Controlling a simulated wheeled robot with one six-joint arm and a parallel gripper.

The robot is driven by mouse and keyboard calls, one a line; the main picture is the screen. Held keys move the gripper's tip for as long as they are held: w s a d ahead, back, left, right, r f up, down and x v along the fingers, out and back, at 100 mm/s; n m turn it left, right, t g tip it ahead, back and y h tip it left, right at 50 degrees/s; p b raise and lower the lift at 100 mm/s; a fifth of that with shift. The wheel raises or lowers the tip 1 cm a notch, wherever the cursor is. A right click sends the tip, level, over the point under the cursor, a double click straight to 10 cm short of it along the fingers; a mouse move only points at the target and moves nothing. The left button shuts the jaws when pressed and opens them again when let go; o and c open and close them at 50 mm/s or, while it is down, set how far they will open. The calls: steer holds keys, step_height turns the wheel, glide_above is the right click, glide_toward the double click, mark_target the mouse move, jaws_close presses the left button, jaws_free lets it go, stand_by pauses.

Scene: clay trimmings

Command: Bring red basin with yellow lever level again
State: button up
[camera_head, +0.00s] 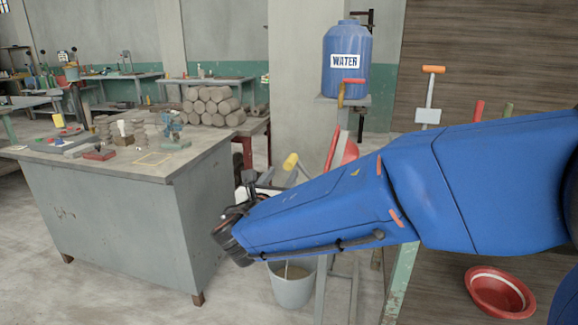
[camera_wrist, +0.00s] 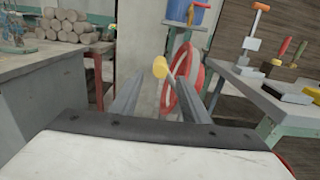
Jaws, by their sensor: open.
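The red basin (camera_head: 343,148) stands steeply tilted on its side behind my blue arm, which hides most of it in the head view. In the wrist view the yellow knob (camera_wrist: 160,67) appears between the fingers of my gripper (camera_wrist: 160,88). The gripper is open and empty, and I see no contact with the lever.
A blue water barrel (camera_head: 346,60) with a tap stands above the basin. A grey bucket (camera_head: 293,287) and another red basin (camera_head: 500,289) are on the floor. A grey workbench (camera_head: 120,215) is left; a tool-laden table (camera_wrist: 285,112) is right in the wrist view.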

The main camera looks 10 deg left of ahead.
mark_target(288, 167)
steer(key=w, duration=0.7)
steer(key=shift+w+d, duration=0.15)
steer(key=shift+w, duration=0.25)
steer(key=shift+c, duration=0.4)
jaws_close()
